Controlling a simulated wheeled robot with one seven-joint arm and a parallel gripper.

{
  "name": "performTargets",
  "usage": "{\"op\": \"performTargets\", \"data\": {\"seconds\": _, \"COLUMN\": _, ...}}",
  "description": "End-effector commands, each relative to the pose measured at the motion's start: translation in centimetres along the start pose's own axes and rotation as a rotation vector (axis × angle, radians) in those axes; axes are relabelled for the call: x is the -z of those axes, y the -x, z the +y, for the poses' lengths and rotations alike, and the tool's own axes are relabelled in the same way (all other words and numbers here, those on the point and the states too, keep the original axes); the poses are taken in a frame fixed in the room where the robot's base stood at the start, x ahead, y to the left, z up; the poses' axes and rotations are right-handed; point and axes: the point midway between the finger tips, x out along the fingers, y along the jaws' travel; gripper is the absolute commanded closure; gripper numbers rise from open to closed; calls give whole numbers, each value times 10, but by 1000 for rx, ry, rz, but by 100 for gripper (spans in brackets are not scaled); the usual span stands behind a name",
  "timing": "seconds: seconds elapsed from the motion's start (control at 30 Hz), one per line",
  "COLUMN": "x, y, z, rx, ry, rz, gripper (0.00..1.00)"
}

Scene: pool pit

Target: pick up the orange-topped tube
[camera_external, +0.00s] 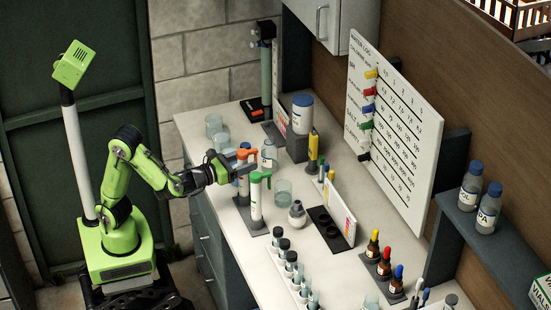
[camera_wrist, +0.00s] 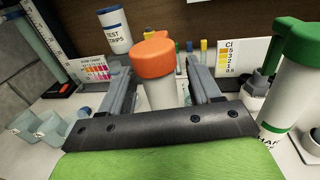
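The orange-topped tube (camera_external: 243,155) stands upright on the counter in the external view, with a pale body and an orange cap with a side arm. In the wrist view its orange cap (camera_wrist: 153,57) and pale body (camera_wrist: 160,94) show between the two fingers of my gripper (camera_wrist: 158,72). My gripper (camera_external: 228,171) is open, one finger on each side of the body below the cap. A narrow gap shows on both sides in the wrist view. The tube's lower part is hidden behind the gripper in the wrist view.
A green-topped tube (camera_external: 256,198) stands close in front, and on the right in the wrist view (camera_wrist: 291,85). Glass beakers (camera_external: 214,126) and a labelled bottle (camera_external: 268,154) stand behind. A row of capped vials (camera_external: 291,266) lies nearer the front. The counter's left edge (camera_external: 205,175) is close.

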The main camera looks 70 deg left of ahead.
Motion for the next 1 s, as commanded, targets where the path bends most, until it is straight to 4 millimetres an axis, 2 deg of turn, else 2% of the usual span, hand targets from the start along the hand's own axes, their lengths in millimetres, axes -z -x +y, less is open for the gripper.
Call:
{"op": "performTargets", "data": {"seconds": 0.03, "x": 0, "y": 0, "z": 0, "rx": 0, "ry": 0, "rz": 0, "gripper": 43}}
{"op": "performTargets", "data": {"seconds": 0.07, "x": 0, "y": 0, "z": 0, "rx": 0, "ry": 0, "rz": 0, "gripper": 48}}
{"op": "performTargets", "data": {"seconds": 0.4, "x": 0, "y": 0, "z": 0, "rx": 0, "ry": 1, "rz": 1, "gripper": 100}}
{"op": "performTargets", "data": {"seconds": 0.73, "x": -4, "y": 0, "z": 0, "rx": 0, "ry": 2, "rz": 0, "gripper": 100}}
{"op": "performTargets", "data": {"seconds": 0.87, "x": -30, "y": 0, "z": 0, "rx": 1, "ry": 5, "rz": -2, "gripper": 100}}
{"op": "performTargets", "data": {"seconds": 1.0, "x": -68, "y": 0, "z": 0, "rx": -1, "ry": 6, "rz": -3, "gripper": 100}}
